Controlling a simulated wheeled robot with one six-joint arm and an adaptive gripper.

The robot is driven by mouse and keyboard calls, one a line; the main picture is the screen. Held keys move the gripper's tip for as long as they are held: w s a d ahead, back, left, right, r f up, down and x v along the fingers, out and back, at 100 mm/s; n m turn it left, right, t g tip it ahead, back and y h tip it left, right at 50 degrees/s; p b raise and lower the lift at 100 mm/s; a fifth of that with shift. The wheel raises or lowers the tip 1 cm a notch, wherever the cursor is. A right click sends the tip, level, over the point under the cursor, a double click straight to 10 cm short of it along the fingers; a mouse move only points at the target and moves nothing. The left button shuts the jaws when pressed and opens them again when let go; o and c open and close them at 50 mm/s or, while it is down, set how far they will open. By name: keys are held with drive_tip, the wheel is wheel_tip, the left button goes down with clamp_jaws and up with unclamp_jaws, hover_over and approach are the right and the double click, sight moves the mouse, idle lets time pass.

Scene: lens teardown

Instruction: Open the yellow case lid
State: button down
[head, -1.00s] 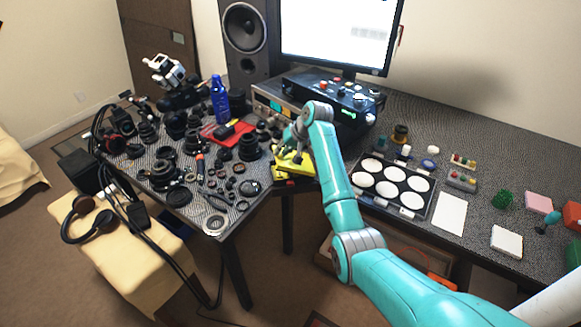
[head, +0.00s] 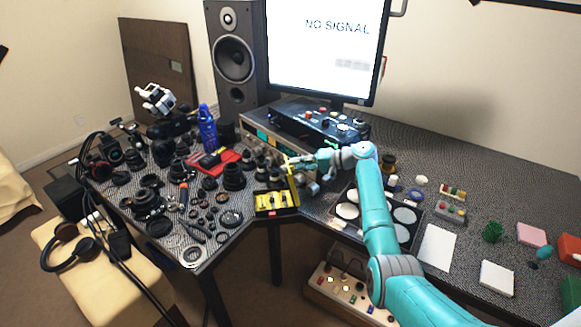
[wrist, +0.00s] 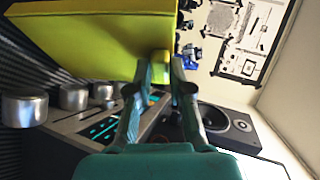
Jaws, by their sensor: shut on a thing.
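The yellow case (head: 277,210) sits near the front edge at the table's inner corner. Its dark inside shows, with several yellow pieces in it. The yellow lid (head: 293,186) stands raised, roughly upright, along the case's right side. It fills the upper left of the wrist view as a broad yellow panel (wrist: 90,42). My gripper (head: 288,163) is at the lid's upper edge. In the wrist view its fingers (wrist: 160,70) are shut on a yellow tab at the lid's edge. The fingertips are small in the head view.
Lens parts (head: 233,177) crowd the table left of the case. An equipment box with knobs (head: 318,128) stands behind my gripper. A tray with white discs (head: 405,215) lies to the right, partly behind my arm. A speaker (head: 233,60) stands at the back.

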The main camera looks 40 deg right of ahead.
drive_tip(key=shift+s+d+f, duration=0.25)
drive_tip(key=shift+s+d, duration=0.1)
drive_tip(key=shift+d, duration=0.25)
drive_tip(key=shift+s+d+f, duration=0.3)
drive_tip(key=shift+s+d, duration=0.05)
drive_tip(key=shift+d, duration=0.25)
drive_tip(key=shift+s+d+f, duration=0.25)
drive_tip(key=shift+s+d, duration=0.1)
drive_tip(key=shift+d, duration=0.25)
drive_tip(key=c, duration=1.1)
unclamp_jaws()
drive_tip(key=shift+w+f, duration=0.1)
drive_tip(key=shift+w, duration=0.05)
drive_tip(key=shift+r, duration=0.3)
drive_tip(key=v, duration=1.2)
